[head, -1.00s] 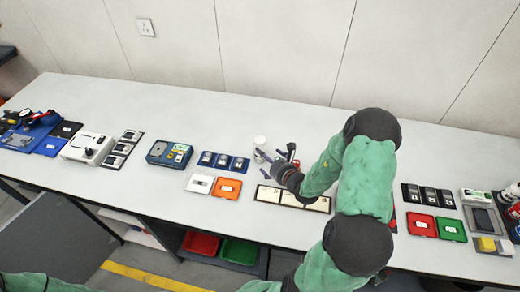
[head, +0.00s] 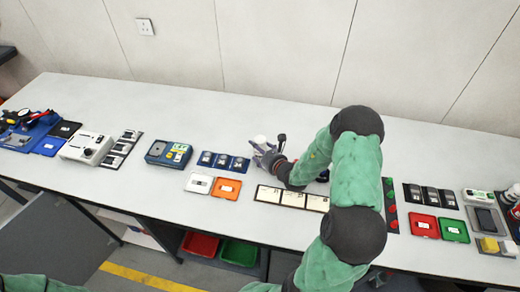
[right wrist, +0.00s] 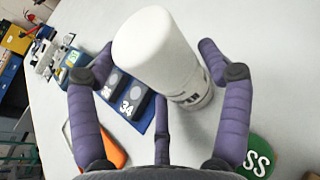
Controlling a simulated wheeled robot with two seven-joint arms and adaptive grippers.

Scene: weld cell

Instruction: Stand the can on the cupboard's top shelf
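A white can (head: 259,141) with dark lettering stands upright on the bench top. It also shows in the right wrist view (right wrist: 160,55). My right gripper (head: 264,154) is low over the bench at the can, with its fingers spread. In the right wrist view the purple fingers of the gripper (right wrist: 158,75) are on both sides of the can, with gaps visible between them and it. My left gripper is out of view. I cannot make out for certain which structure is the cupboard, and no top shelf shows clearly.
Blue-based dark blocks (head: 222,161), an orange tray (head: 226,188) and a cream numbered panel (head: 293,197) lie near the can. Red (head: 200,244) and green (head: 239,252) bins sit under the bench. A grey panel (head: 50,238) stands at lower left. The bench behind the can is clear.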

